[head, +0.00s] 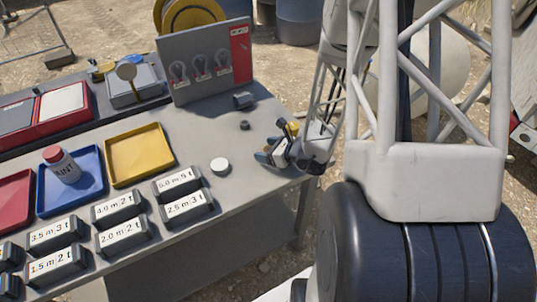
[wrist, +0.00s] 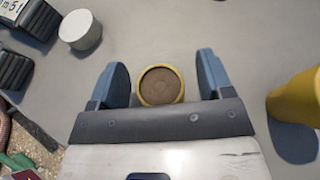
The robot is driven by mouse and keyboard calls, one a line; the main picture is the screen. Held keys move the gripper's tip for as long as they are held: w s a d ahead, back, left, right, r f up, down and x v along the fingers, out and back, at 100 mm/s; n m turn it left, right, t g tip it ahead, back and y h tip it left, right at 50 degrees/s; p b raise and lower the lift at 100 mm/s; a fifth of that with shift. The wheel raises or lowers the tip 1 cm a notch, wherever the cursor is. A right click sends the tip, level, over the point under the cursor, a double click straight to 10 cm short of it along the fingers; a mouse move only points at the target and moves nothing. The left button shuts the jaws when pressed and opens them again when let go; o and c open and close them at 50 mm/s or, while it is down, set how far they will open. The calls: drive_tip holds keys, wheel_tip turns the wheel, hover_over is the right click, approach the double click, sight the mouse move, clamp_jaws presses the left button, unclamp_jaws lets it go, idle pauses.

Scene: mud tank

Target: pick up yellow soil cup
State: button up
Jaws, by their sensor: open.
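The yellow soil cup (wrist: 161,86), a small round yellow rim filled with brown soil, shows in the wrist view between my two blue fingers. My gripper (wrist: 162,66) is open, with a finger on each side of the cup and a visible gap to each. In the head view my gripper (head: 272,151) is low over the right end of the grey table, and the soil cup cannot be made out there. A second, larger yellow object (wrist: 297,98) stands right of my right finger in the wrist view, partly cut off by the frame.
A white round puck (head: 220,166) lies left of my gripper; it also shows in the wrist view (wrist: 80,30). Several labelled dark blocks (head: 187,205) and a yellow tray (head: 138,154) are farther left. A grey panel (head: 205,62) stands at the back. The table's edge is close.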

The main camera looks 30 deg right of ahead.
sight(267, 150)
idle(0.5)
drive_tip(key=c, duration=1)
drive_tip(key=shift+r, duration=0.15)
drive_tip(key=shift+c, duration=0.2)
wheel_tip(267, 150, up, 10)
idle(0.6)
